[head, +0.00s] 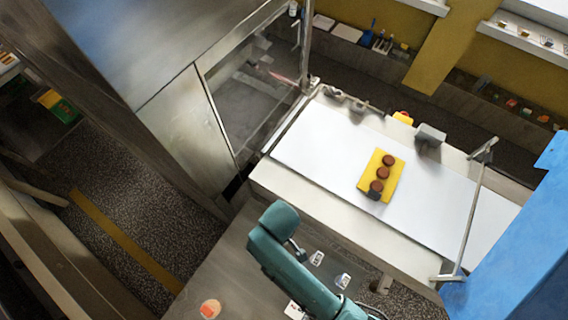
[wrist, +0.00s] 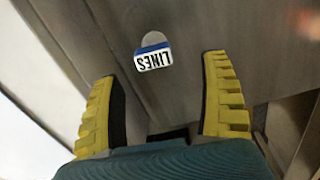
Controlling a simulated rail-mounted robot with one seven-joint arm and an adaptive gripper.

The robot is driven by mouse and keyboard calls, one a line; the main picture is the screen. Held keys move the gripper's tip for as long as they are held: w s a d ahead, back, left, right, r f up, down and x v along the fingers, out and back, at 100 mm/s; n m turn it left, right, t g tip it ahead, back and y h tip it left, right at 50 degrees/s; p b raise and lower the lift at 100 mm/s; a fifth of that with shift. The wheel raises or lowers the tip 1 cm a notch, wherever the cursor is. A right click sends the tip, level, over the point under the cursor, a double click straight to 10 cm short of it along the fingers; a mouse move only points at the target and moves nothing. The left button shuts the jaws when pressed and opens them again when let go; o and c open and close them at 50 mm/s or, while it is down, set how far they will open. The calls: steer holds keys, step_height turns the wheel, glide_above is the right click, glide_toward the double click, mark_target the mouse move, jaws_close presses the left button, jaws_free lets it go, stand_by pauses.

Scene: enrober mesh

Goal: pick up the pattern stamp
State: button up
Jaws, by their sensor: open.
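In the wrist view, a small piece with a rounded grey top and a blue-edged white label reading "LINES" (wrist: 153,56) sits on a grey metal surface. It looks like the pattern stamp. My gripper (wrist: 161,69) is open, with its yellow ribbed fingers apart and nothing between them. The piece shows beyond the fingertips, between their lines and nearer the left finger. In the head view, small labelled pieces stand on the metal table beside my teal arm, one (head: 317,258) and another (head: 342,281). I cannot tell which reads "LINES". My fingers are not discernible there.
A white belt (head: 310,155) runs behind the table, carrying a yellow mat (head: 394,178) with three round brown pieces. A metal frame (head: 470,220) crosses the belt at right. A round item with an orange mark (head: 210,308) lies on the table. A glazed cabinet (head: 255,90) stands at left.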

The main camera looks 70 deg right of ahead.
step_height(320, 180, down, 2)
steer(key=shift+f, duration=0.2)
steer(key=f, duration=0.5)
steer(key=shift+s+d+f, duration=0.15)
steer(key=shift+s+d, duration=0.05)
steer(key=shift+d, duration=0.15)
jaws_close()
